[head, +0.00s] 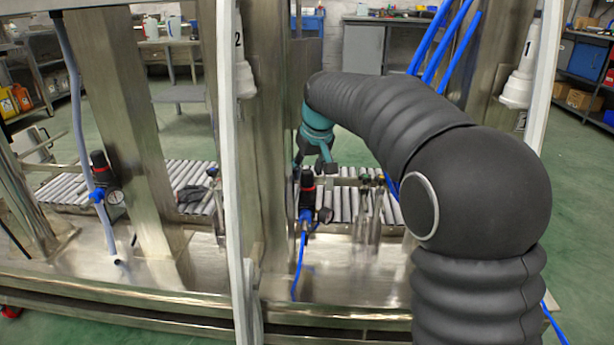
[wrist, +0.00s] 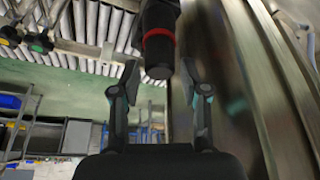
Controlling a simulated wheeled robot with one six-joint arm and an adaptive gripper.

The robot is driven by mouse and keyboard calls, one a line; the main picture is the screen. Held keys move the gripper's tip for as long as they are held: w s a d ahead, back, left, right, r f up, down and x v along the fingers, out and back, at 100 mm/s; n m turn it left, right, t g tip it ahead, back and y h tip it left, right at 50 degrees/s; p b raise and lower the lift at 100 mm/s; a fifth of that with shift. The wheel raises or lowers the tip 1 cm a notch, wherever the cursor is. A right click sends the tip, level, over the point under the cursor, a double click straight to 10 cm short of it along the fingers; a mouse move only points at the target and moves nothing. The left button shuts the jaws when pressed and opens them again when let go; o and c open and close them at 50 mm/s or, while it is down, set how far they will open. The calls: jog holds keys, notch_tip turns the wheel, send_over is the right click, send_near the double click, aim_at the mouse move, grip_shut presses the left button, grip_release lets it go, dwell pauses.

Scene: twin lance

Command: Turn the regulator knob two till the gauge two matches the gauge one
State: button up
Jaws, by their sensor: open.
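A regulator with a black knob and red ring (head: 307,179) stands upright in the middle of the head view, with a blue body and a small round gauge (head: 325,215) at its lower right. A similar regulator knob (head: 98,161) stands at the left, with its gauge (head: 114,197) beside it. Neither dial can be read. My gripper (head: 315,166) is open just above the middle regulator. In the wrist view, the black knob end (wrist: 158,72) lies between the spread fingertips of my gripper (wrist: 159,70), with visible gaps on both sides.
Steel columns (head: 125,120) and a roller conveyor (head: 180,175) lie around and behind. Metal valve fittings (head: 375,210) stand right of the middle regulator. A blue hose (head: 298,265) runs below it.

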jog(key=shift+x, duration=1.05)
